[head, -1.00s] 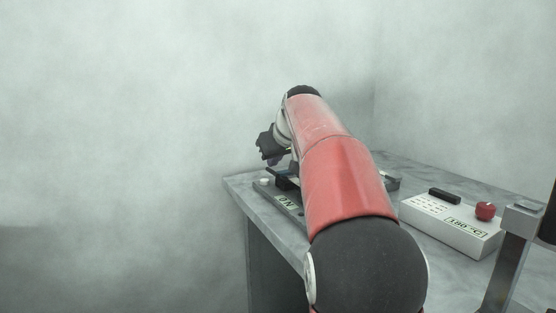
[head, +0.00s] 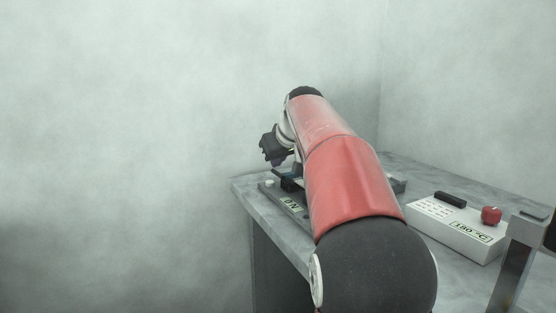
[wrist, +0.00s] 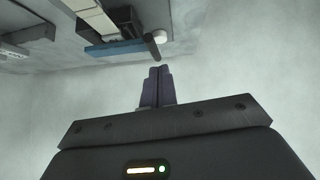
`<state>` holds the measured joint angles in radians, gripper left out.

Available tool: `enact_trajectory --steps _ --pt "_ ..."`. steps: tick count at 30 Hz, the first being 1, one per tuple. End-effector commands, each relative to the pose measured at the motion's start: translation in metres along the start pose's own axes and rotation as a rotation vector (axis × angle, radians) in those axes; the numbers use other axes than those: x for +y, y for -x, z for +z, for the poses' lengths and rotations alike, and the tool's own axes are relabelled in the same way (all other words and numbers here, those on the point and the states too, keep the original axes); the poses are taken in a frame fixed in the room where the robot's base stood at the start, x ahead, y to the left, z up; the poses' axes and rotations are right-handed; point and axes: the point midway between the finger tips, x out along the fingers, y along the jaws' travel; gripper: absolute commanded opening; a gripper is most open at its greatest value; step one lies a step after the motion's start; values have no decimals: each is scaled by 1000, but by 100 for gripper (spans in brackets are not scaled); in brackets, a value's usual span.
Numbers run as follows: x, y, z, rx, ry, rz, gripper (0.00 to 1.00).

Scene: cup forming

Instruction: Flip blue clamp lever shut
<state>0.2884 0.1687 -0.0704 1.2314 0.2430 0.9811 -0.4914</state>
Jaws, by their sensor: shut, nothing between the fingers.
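The blue clamp lever (wrist: 117,48) shows in the wrist view as a blue bar along the edge of the device, with a dark rod (wrist: 152,47) at its right end. My gripper (wrist: 160,69) is shut and empty, its fingertips just below and right of the rod in that view, with a small gap in the picture. In the head view my gripper (head: 271,158) hangs above the far left end of the bench, over the device base (head: 292,204) marked "ON". My red arm hides most of the device, and whether the lever is open or shut is unclear.
A white control box (head: 455,228) reading 180 °C, with a red knob (head: 491,215) and a black block (head: 450,199), stands right of my arm on the grey bench (head: 243,190). A round white knob (wrist: 160,36) is beside the rod. Walls stand behind and right.

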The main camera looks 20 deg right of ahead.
Motion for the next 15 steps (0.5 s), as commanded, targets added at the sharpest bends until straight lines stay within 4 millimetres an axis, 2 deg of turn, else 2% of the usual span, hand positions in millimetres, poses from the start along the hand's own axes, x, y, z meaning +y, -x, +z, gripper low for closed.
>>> enact_trajectory --steps 5,10,15 --pt "-2 12 -12 1 1 -1 0" --pt "-7 33 -34 0 2 -1 0" --pt "-10 70 -28 4 1 1 0"
